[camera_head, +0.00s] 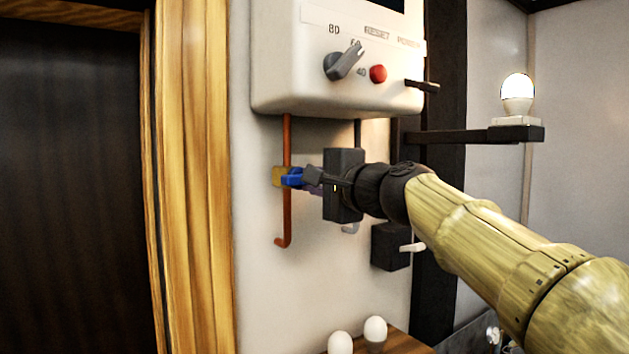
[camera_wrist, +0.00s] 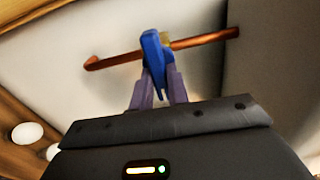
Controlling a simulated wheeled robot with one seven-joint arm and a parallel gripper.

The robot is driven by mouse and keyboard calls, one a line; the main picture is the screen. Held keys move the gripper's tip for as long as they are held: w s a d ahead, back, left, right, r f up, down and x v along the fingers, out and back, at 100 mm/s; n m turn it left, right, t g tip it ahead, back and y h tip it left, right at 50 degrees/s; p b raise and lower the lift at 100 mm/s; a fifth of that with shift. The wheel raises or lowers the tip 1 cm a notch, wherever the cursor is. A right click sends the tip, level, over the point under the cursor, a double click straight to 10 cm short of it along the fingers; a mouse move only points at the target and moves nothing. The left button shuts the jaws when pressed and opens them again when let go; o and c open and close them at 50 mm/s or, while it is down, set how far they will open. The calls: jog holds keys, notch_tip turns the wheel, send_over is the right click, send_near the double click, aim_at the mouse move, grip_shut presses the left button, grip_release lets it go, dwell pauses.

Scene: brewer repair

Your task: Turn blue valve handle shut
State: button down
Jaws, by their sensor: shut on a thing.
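The blue valve handle (camera_head: 292,178) sits at a brass valve body (camera_head: 278,176) on a vertical copper pipe under the white brewer box. My gripper (camera_head: 311,177) reaches in from the right and is shut on the blue handle. In the wrist view the blue handle (camera_wrist: 155,60) stands between my gripper's two purple-grey fingers (camera_wrist: 158,88). There it lies across the copper pipe (camera_wrist: 170,47). The brass valve body is mostly hidden behind the handle in that view. The handle's exact angle is hard to tell in the head view.
The white brewer box (camera_head: 320,90) with a grey knob (camera_head: 343,63) and red button (camera_head: 378,74) hangs above my gripper. A lit bulb (camera_head: 517,92) stands on a dark shelf at right. White bulbs (camera_head: 375,331) stand on a wooden surface below. A wooden frame (camera_head: 195,180) is at left.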

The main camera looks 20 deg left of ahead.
jog(key=c, duration=1.4)
grip_release()
jog(key=shift+w+f, duration=0.1)
jog(key=shift+w, duration=0.05)
jog(key=shift+o, duration=0.2)
jog(key=b+v, duration=0.8)
jog(key=v, duration=0.9)
jog(key=shift+s+d, duration=0.2)
jog(key=shift+s, duration=0.15)
